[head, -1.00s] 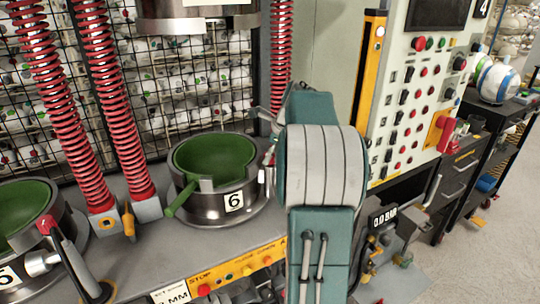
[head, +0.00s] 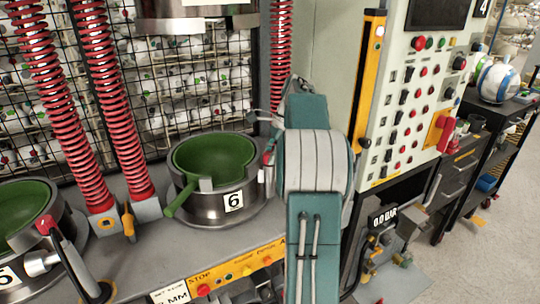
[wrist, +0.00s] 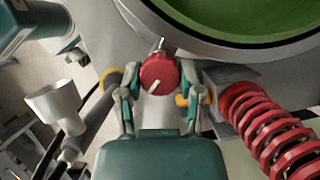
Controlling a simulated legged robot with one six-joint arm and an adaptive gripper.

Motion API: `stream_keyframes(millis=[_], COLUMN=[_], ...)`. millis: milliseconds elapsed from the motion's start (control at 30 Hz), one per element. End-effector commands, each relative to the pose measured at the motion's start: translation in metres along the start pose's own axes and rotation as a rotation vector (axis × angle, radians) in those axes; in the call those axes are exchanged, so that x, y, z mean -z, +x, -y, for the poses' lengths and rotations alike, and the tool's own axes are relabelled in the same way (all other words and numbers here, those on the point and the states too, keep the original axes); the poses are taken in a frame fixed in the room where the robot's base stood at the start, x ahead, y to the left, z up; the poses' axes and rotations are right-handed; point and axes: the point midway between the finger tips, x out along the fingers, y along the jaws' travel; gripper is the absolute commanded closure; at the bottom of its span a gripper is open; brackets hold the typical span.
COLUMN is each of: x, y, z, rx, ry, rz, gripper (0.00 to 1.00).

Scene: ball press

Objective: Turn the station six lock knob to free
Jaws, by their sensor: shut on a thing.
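The round red lock knob (wrist: 157,72) with a white pointer mark sits just outside the metal rim of a green-lined mould in the wrist view. Its pointer slants toward the lower left. My gripper (wrist: 159,76) has one finger on each side of the knob and is shut on it. In the head view, the station six mould (head: 214,180) stands on the bench with a "6" plate and a green handle. My arm reaches down at its right side and largely hides the knob and fingers. The free marking cannot be made out.
A red spring (wrist: 268,125) lies right of my gripper in the wrist view, with a pale funnel-shaped part (wrist: 58,105) at left. In the head view, another mould (head: 28,215) stands at left, red spring columns (head: 120,130) rise behind, and a control panel (head: 415,95) stands at right.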

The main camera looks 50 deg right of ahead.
Motion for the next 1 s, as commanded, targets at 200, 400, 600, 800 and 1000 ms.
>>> stream_keyframes(millis=[200, 400, 600, 800, 1000], x=[-0.0015, -0.0019, -0.0020, -0.0021, -0.0022], y=[-0.0006, -0.0005, -0.0010, -0.0012, -0.0013], z=[0.0027, 0.0030, 0.0029, 0.0030, 0.0031], rx=[-0.056, -0.097, -0.119, -0.126, -0.126], ry=[-0.157, -0.257, -0.312, -0.332, -0.333], rz=[-0.001, -0.001, -0.002, -0.002, -0.002], gripper=[1.00, 1.00, 1.00, 1.00, 1.00])
